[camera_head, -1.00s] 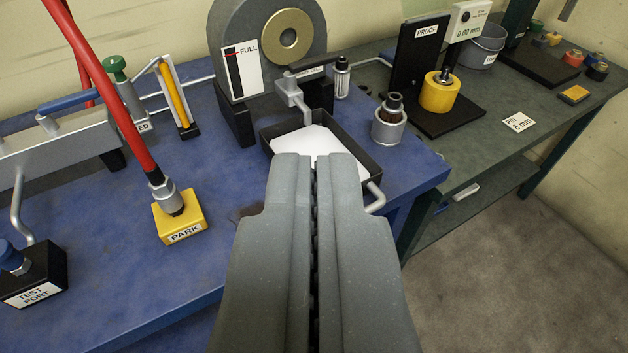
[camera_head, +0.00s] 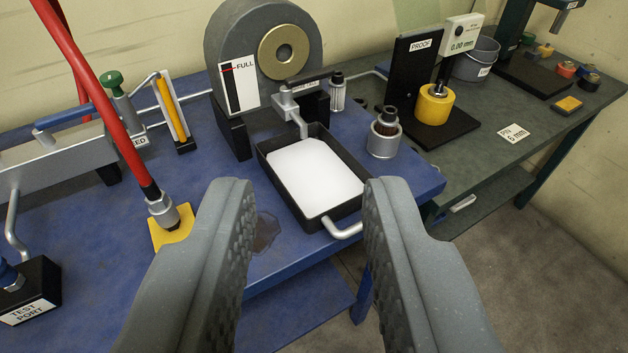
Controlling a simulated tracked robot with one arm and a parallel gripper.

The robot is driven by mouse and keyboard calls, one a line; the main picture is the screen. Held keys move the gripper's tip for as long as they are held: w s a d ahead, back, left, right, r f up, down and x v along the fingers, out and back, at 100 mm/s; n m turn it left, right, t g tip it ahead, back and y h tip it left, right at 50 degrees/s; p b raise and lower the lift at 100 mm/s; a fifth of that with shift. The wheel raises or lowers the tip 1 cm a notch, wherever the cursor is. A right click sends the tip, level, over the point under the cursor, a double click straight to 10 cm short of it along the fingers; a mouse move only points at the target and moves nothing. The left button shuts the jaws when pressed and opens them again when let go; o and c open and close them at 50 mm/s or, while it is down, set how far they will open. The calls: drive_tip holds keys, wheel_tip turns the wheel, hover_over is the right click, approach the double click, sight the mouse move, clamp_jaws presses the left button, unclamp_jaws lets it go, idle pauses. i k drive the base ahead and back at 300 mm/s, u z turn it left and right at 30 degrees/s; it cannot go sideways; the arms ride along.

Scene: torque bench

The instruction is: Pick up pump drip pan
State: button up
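The pump drip pan (camera_head: 272,178) is a black rectangular tray with a white inside and a pale bar handle (camera_head: 343,230) at its near edge. It sits on the blue bench under the spout of the grey pump (camera_head: 226,62). My gripper (camera_head: 308,190) is open and empty. In the picture its two grey fingers stand either side of the pan's near part, with the handle between them, closer to the right finger. I cannot tell how far the fingers are from the handle.
A metal cup with a dark top (camera_head: 384,140) and a small bottle (camera_head: 338,95) stand right of the pan. A dark stain (camera_head: 266,232) lies left of it. The yellow PARK block (camera_head: 172,232) with a red hose is further left. The green bench (camera_head: 480,155) adjoins at right.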

sight(322, 183)
drive_tip(key=u, duration=1.1)
drive_tip(key=k, duration=0.95)
drive_tip(key=z, duration=1.25)
drive_tip(key=i, duration=1)
